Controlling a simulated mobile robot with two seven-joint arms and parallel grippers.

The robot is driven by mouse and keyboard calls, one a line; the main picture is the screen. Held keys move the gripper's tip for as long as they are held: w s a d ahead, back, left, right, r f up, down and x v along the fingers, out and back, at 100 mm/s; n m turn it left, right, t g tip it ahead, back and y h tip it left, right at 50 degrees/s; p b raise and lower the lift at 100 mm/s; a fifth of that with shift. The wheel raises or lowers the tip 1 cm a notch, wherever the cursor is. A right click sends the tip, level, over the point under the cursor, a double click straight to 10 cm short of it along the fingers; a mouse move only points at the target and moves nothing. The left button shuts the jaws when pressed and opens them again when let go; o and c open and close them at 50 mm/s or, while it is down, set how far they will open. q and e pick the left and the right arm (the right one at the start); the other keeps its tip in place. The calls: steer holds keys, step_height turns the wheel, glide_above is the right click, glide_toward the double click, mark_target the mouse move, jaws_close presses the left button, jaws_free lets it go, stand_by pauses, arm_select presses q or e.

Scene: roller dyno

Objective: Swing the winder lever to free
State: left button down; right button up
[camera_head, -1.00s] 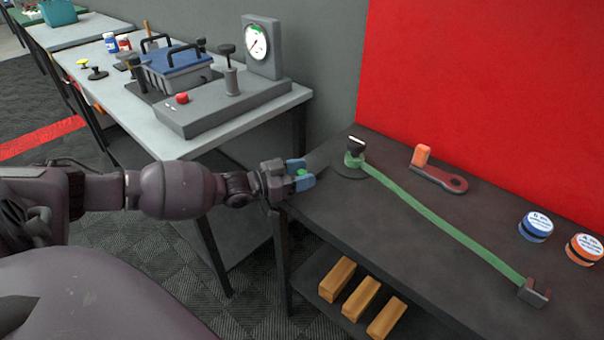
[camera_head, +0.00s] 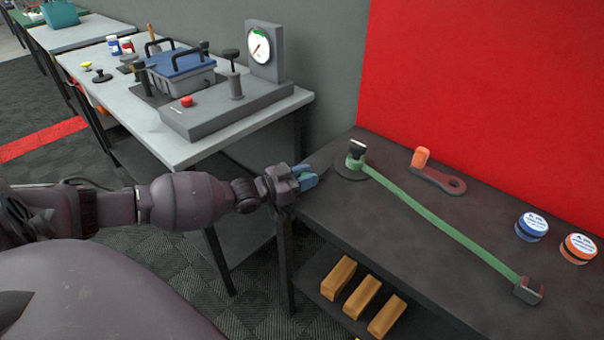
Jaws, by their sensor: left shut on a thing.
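The winder (camera_head: 352,166) stands at the left end of the dark bench, with a round dark base and a green strap (camera_head: 430,217) running from it to a dark end bracket (camera_head: 528,291) at the right. My left gripper (camera_head: 306,178), with blue fingertips, is at the bench's left edge, just left of the winder. I cannot tell the lever's exact angle. My right gripper is not in view.
An orange-handled dark tool (camera_head: 438,180) lies behind the strap. A blue tin (camera_head: 531,228) and an orange tin (camera_head: 578,249) stand at the right. A gauge unit (camera_head: 262,50) stands on the grey table at the back left. Wooden blocks (camera_head: 360,298) lie on the shelf below.

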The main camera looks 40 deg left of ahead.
arm_select(q)
steer(key=shift+w+d+r+n+t+y+p, duration=0.15)
steer(key=shift+r+n+t+y+p, duration=0.2)
steer(key=shift+r+p, duration=0.2)
steer(key=y+p, duration=0.1)
steer(key=n+y+p, duration=0.1)
steer(key=p, duration=0.1)
steer(key=shift+w+d+n+t+y, duration=0.1)
steer(key=shift+d+n+t+y, duration=0.15)
steer(key=shift+d+t, duration=0.1)
steer(key=y+p, duration=0.1)
steer(key=n+y+p, duration=0.1)
steer(key=shift+w+d+t+p, duration=0.1)
steer(key=shift+d+t+p, duration=0.2)
steer(key=shift+d+p, duration=0.1)
steer(key=shift+f+n, duration=0.15)
steer(key=shift+n, duration=0.25)
steer(key=shift+f+y, duration=0.1)
steer(key=shift+y, duration=0.3)
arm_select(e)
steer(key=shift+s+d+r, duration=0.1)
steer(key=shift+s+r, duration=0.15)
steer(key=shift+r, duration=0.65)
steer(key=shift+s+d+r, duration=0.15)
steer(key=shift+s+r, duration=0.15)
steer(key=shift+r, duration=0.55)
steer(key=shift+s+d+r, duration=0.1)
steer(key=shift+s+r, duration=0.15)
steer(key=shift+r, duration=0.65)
